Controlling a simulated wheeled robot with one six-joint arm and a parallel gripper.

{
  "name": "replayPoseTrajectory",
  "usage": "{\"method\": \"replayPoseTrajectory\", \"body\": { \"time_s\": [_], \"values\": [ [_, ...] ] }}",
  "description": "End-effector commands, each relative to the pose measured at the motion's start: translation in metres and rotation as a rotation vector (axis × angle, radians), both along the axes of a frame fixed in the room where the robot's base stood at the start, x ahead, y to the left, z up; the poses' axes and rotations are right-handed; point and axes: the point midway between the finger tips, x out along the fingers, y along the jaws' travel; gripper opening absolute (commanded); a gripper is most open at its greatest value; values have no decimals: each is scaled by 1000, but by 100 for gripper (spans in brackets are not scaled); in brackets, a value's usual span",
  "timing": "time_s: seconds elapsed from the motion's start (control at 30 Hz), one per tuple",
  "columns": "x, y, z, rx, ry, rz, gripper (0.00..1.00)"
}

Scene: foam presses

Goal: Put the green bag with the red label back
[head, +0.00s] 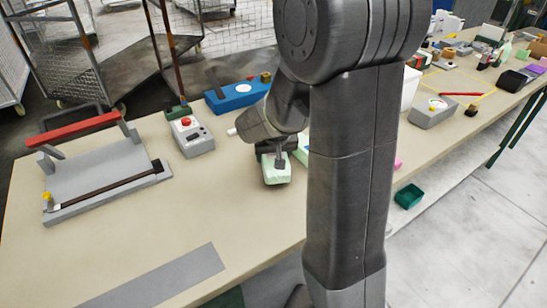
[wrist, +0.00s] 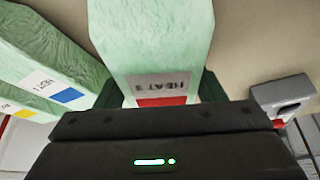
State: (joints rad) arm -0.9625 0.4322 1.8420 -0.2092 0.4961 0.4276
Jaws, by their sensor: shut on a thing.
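My gripper (head: 280,160) is shut on a pale green bag (head: 275,174) over the beige table. In the wrist view this bag (wrist: 155,35) carries a grey label strip with dark lettering and a red patch (wrist: 162,101). The dark fingers show on both sides of it. I cannot tell whether its underside touches the table. A second green bag with a blue label (wrist: 48,72) lies to the left in the wrist view, with a yellow label at the lower left edge. A green piece (head: 302,149) shows beside my arm in the head view, mostly hidden.
A grey press with a red handle (head: 85,130) stands on the left. A grey box with a red button (head: 192,137) and a blue device (head: 238,96) stand behind. A grey strip (head: 160,282) lies at the front. The table (head: 200,210) between is clear. A teal bin (head: 409,196) is at the right.

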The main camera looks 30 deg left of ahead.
Motion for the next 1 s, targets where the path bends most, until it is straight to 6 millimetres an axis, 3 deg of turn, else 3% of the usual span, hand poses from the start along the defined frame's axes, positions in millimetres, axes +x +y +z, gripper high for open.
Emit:
{"method": "replayPoseTrajectory", "body": {
  "time_s": [0.1, 0.7, 0.73, 0.8, 0.83, 1.0],
  "values": [
    [0, 0, -11, 0, 0, 0, 37],
    [0, 0, -22, 1, -1, 0, 37],
    [0, 0, -21, 1, -1, 0, 67],
    [0, 0, -20, 1, -1, 0, 81],
    [0, 0, -20, 1, -1, 0, 85],
    [0, 0, -20, 1, -1, 0, 85]
  ]
}}
